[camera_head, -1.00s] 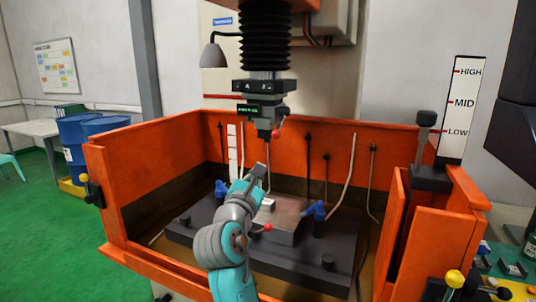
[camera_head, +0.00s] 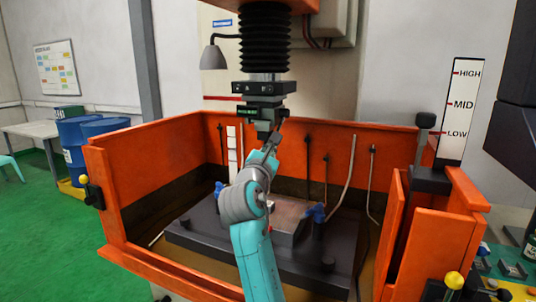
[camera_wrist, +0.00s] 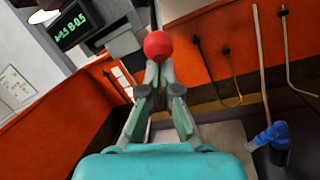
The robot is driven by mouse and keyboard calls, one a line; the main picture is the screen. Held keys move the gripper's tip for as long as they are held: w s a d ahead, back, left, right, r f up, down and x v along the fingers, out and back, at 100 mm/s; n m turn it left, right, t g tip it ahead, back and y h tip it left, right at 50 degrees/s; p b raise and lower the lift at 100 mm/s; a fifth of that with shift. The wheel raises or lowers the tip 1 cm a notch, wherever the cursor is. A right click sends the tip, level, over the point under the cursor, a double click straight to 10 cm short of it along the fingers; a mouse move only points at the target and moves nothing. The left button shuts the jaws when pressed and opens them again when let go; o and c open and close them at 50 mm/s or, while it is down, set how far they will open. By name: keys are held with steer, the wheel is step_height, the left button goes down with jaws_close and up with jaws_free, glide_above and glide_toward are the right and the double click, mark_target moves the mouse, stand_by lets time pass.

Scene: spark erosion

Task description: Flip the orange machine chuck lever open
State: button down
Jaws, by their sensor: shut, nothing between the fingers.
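The machine chuck (camera_head: 262,112) hangs under the black bellows at the middle of the head view. Its lever shows as a red-orange ball (camera_wrist: 158,45) in the wrist view, just beyond my fingertips; I cannot tell whether they touch it. In the head view the ball is hidden behind my gripper. My gripper (camera_wrist: 160,72) is shut and empty, its fingers close together and pointing at the ball. In the head view my gripper (camera_head: 275,138) is raised up beside the chuck's lower end. The lever's arm is mostly hidden.
The orange tank wall (camera_head: 165,150) surrounds the work area. Hoses hang on the back wall. A lit display (camera_wrist: 80,25) is close at upper left of the wrist view.

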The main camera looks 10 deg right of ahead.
steer(key=shift+s+r, duration=0.25)
steer(key=shift+r, duration=0.05)
stand_by(0.4)
